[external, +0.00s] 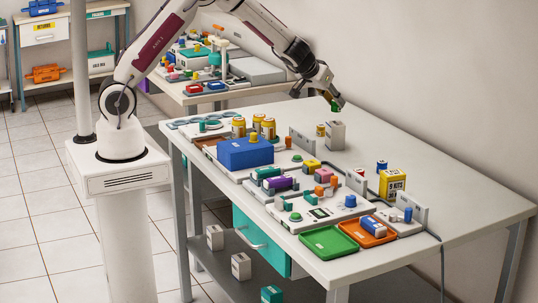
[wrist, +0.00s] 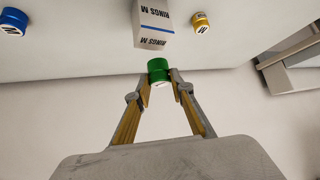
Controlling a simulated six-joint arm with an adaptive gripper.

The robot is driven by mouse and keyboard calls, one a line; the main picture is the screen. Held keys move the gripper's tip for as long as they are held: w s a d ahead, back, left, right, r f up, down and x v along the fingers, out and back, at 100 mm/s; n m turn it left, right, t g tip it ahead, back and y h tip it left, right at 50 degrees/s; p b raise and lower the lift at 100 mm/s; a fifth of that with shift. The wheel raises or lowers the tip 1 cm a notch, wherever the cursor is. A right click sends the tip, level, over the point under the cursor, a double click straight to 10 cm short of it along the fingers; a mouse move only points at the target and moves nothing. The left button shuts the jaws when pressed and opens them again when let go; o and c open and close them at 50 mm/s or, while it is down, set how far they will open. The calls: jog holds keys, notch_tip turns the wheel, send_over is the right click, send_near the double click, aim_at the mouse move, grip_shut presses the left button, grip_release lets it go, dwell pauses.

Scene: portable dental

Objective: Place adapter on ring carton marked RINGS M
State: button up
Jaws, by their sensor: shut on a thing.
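The white ring carton (external: 336,136) stands upright on the table near the wall. In the wrist view the carton (wrist: 153,18) shows its RINGS M print upside down. My gripper (external: 333,99) is shut on a small green round adapter (external: 335,107), above the carton in the external view with a gap between them. In the wrist view my gripper (wrist: 159,84) has the green adapter (wrist: 158,65) between its fingertips, just below the carton's near edge in the picture. The exact offset between adapter and carton cannot be told.
A small yellow container (external: 320,129) stands close beside the carton. A blue container (external: 382,165) and a yellow box (external: 392,184) stand farther right. A grey upright plate (external: 303,142) is to the left. The table's right side (external: 465,200) is clear.

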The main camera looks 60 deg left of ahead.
aim_at(333, 109)
jog(key=shift+f, duration=0.1)
dwell(0.3)
jog(key=shift+f, duration=1.8)
jog(key=shift+f, duration=0.1)
jog(key=o, duration=1.1)
jog(key=shift+s+r, duration=0.15)
jog(key=shift+r, duration=0.2)
jog(key=v, duration=1.1)
jog(key=shift+s+d+r, duration=0.1)
jog(key=shift+s+r, duration=0.05)
